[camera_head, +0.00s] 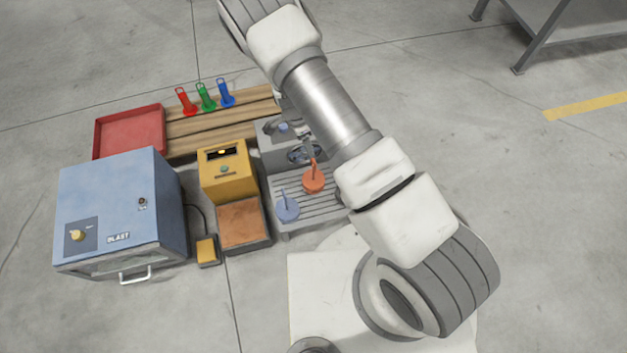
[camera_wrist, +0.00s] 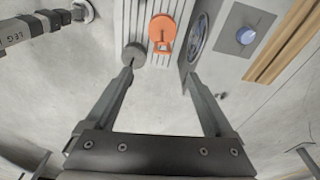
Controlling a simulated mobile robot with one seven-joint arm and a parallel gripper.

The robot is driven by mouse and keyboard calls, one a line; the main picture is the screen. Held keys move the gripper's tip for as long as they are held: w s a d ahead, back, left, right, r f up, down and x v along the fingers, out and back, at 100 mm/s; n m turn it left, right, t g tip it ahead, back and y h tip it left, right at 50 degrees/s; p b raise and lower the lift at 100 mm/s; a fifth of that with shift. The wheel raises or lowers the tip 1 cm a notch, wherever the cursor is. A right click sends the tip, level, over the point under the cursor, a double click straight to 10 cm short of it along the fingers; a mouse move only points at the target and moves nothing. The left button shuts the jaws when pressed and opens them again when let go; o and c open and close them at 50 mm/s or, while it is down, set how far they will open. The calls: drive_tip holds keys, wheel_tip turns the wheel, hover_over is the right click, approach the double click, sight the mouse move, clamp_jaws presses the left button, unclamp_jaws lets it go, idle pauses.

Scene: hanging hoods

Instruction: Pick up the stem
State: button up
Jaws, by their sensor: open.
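An orange disc with a thin upright stem (camera_head: 313,179) stands on a grey slatted rack (camera_head: 330,200). A blue-grey disc with a thin upright stem (camera_head: 288,209) stands on the same rack, nearer the front. I cannot tell which stem the task means. The wrist view shows the orange piece (camera_wrist: 162,28) beyond the gap between my fingers and the grey piece (camera_wrist: 134,54) near the left fingertip. My gripper (camera_wrist: 158,78) is open with nothing between its fingers. In the head view my arm hides most of the gripper.
Left of the rack stand a yellow box (camera_head: 228,172), a brown-topped pad (camera_head: 243,223) and a blue blast cabinet (camera_head: 115,205). Behind are a red tray (camera_head: 130,132) and a wooden board (camera_head: 215,128) with red, green and blue tools. Open floor lies around.

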sight(312, 160)
drive_tip(key=shift+w+d+f+b, duration=0.35)
drive_tip(key=shift+f+b, duration=0.6)
drive_tip(key=shift+f, duration=1.85)
drive_tip(key=shift+w+d+f+b, duration=0.1)
drive_tip(key=shift+d+f+b, duration=0.65)
drive_tip(key=shift+f, duration=2)
drive_tip(key=shift+w+d+f+b, duration=0.25)
drive_tip(key=shift+f+b, duration=0.95)
drive_tip(key=shift+f, duration=1.6)
drive_tip(key=shift+r, duration=0.1)
clamp_jaws()
drive_tip(key=shift+a, duration=0.1)
